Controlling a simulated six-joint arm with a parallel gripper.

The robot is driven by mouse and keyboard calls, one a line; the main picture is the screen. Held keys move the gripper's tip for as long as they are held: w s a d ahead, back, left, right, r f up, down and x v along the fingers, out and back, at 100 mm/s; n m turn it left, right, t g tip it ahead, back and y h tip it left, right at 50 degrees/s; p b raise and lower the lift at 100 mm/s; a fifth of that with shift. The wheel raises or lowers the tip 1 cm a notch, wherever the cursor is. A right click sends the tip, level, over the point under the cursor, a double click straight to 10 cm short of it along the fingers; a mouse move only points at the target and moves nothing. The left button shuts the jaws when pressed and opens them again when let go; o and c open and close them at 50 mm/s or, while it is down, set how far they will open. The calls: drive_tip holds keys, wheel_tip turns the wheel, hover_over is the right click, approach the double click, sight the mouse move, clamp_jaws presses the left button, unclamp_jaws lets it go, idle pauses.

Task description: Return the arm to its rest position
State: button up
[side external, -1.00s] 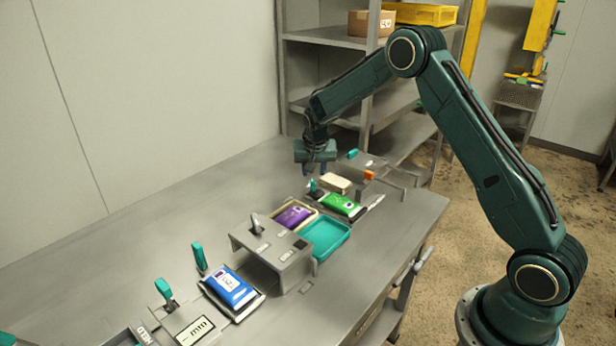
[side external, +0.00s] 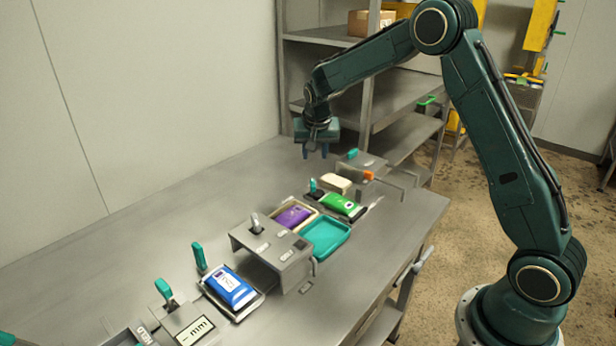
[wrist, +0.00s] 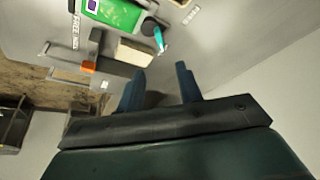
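My gripper (side external: 315,150) hangs above the far end of the metal table (side external: 130,230), pointing down, apart from everything on it. Its two fingers stand apart with nothing between them, as the wrist view also shows (wrist: 160,88). My arm arches up from its base at the right. Below and in front of the gripper lie a green pouch (side external: 342,205) and a cream block (side external: 336,184). In the wrist view the green pouch (wrist: 118,12) and the cream block (wrist: 136,52) lie beyond the fingers.
A purple pouch (side external: 292,216) lies in a cream tray beside an empty teal tray (side external: 328,250). A grey metal housing (side external: 272,250) and a blue pouch (side external: 230,287) stand nearer. A shelf rack (side external: 340,40) with a cardboard box (side external: 368,22) stands behind. The table's left side is clear.

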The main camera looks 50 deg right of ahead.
drive_tip(key=shift+r, duration=0.1)
drive_tip(key=s+a+r+n+t+y, duration=0.1)
drive_tip(key=s+a+r+n, duration=0.1)
drive_tip(key=s+a+r, duration=0.4)
drive_tip(key=s+a+r+n+y, duration=0.1)
drive_tip(key=s+a+r+n, duration=0.15)
drive_tip(key=s+r, duration=0.7)
drive_tip(key=s+a+n, duration=0.2)
drive_tip(key=s+a, duration=0.1)
drive_tip(key=s, duration=0.7)
drive_tip(key=s+a+f+n+t+y, duration=0.1)
drive_tip(key=s+a+n, duration=0.1)
drive_tip(key=s, duration=0.9)
drive_tip(key=shift+s+a+n, duration=0.15)
drive_tip(key=shift+a+n, duration=0.2)
drive_tip(key=shift+a, duration=0.3)
